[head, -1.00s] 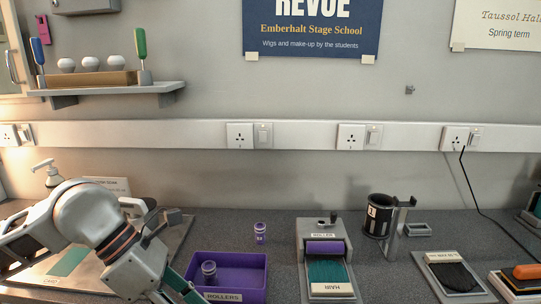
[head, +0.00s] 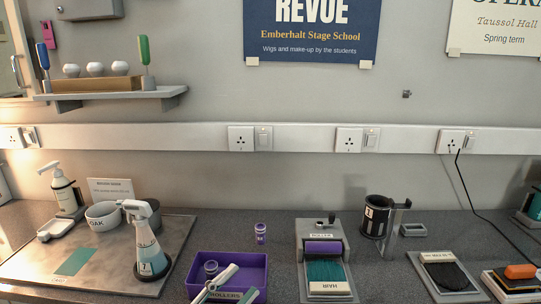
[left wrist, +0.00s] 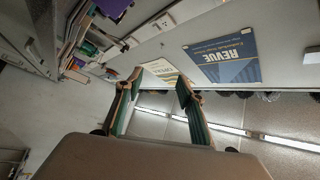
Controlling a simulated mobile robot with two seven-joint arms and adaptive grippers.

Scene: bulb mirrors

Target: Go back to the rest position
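My left gripper (head: 222,287) shows only in part at the bottom edge of the head view, in front of the purple ROLLERS tray (head: 232,260). In the left wrist view the left gripper (left wrist: 160,76) has its two green-padded fingers spread apart with nothing between them. Beyond them are the wall and the REVUE poster (left wrist: 225,58), seen askew. My right gripper is in neither view.
On the worktop stand a spray bottle (head: 149,250), a pump bottle (head: 64,192), a SOAK bowl (head: 103,216), a purple roller (head: 260,233), a teal hair holder (head: 325,271) and a black cup (head: 376,216). A shelf (head: 110,98) juts from the wall.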

